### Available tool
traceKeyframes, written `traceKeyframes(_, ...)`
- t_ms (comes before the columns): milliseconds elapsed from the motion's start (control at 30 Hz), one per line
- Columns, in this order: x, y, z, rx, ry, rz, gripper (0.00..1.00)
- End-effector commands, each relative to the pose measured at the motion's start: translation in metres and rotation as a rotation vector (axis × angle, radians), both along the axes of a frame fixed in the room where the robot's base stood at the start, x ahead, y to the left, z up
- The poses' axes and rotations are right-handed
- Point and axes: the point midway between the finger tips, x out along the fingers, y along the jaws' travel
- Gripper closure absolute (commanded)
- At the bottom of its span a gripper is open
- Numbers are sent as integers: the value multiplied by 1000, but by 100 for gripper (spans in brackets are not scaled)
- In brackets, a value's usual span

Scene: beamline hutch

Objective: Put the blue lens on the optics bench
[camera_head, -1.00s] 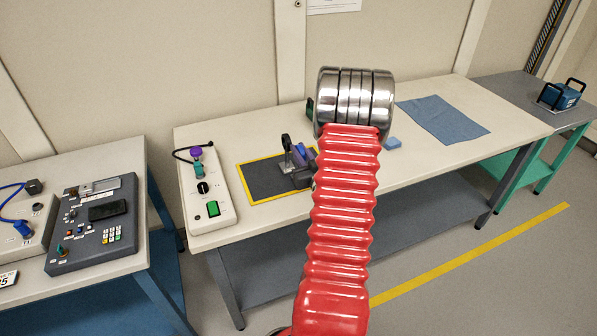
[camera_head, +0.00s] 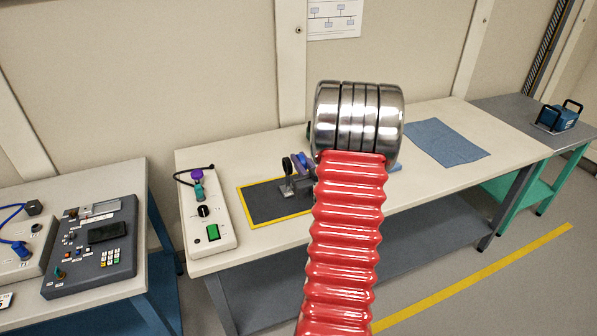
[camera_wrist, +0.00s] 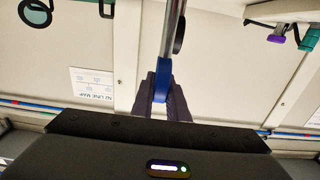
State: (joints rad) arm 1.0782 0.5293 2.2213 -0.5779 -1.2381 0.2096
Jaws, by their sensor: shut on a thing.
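My gripper (camera_wrist: 164,98) shows in the wrist view with its dark fingers closed on a blue piece, which I take for the blue lens (camera_wrist: 162,78). A silver bar runs up from the blue piece, with a dark disc (camera_wrist: 180,32) beside it. In the head view my red arm hides most of the gripper. A dark upright disc and a grey metal piece (camera_head: 287,187) show just left of the arm, over a yellow-edged dark mat (camera_head: 262,203). Whether the blue piece touches anything there is hidden. I cannot tell for sure which thing is the optics bench.
A white control box (camera_head: 218,229) with a green button stands left of the mat. A blue cloth (camera_head: 447,142) lies on the right of the white table (camera_head: 490,120). A dark instrument panel (camera_head: 90,262) sits on the left table. A blue handled case (camera_head: 559,117) stands far right.

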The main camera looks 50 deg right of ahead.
Motion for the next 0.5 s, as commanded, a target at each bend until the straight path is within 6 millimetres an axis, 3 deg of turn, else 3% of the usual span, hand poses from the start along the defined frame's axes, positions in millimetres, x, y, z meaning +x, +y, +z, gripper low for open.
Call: traceKeyframes(500, 0, 0, 94, -7, -3, 1, 100)
